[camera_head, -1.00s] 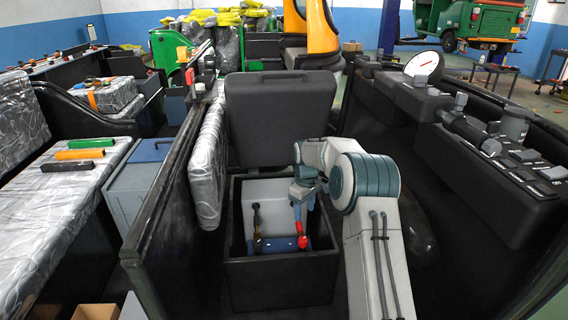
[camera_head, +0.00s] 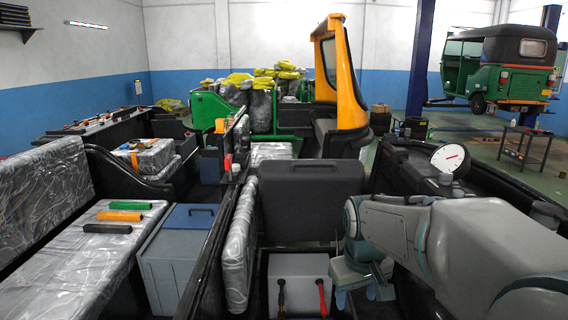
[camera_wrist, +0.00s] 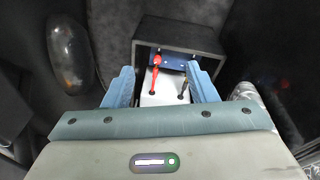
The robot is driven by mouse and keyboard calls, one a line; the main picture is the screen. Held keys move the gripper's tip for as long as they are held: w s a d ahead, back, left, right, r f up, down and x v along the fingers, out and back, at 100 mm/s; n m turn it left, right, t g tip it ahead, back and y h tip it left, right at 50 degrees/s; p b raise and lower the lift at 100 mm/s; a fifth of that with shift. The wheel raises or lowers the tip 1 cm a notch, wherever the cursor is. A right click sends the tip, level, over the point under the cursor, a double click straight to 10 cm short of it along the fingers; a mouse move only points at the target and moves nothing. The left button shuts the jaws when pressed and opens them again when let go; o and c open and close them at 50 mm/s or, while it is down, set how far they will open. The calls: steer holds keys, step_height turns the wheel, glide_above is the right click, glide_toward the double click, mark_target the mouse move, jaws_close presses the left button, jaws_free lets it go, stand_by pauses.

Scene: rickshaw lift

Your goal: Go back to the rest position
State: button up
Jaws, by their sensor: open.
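My gripper (camera_wrist: 160,92) is open and empty in the wrist view, its two blue fingers apart. It points down over an open dark box (camera_wrist: 184,34). In the box is a white battery-like block (camera_wrist: 165,95) with a red-ended cable (camera_wrist: 156,72), a black-ended cable (camera_wrist: 184,88) and a blue part (camera_wrist: 174,63). In the head view my gripper (camera_head: 364,290) hangs to the right of the white block (camera_head: 298,268). The red cable (camera_head: 322,296) and black cable (camera_head: 281,295) show on that block. I see no contact with the fingers.
A black seat-like lid (camera_head: 310,205) stands upright behind the box. A console with a round gauge (camera_head: 450,158) lies to the right, close to my arm. On the left are a wrapped bench (camera_head: 75,265) with coloured grips and a grey-blue box (camera_head: 178,262).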

steer(key=s+r+m+p, duration=0.2)
steer(key=s+m+p, duration=0.1)
steer(key=s, duration=1.1)
steer(key=shift+d+r+t+y+p, duration=0.15)
steer(key=shift+r+t+y+p, duration=0.15)
steer(key=shift+t+p, duration=0.15)
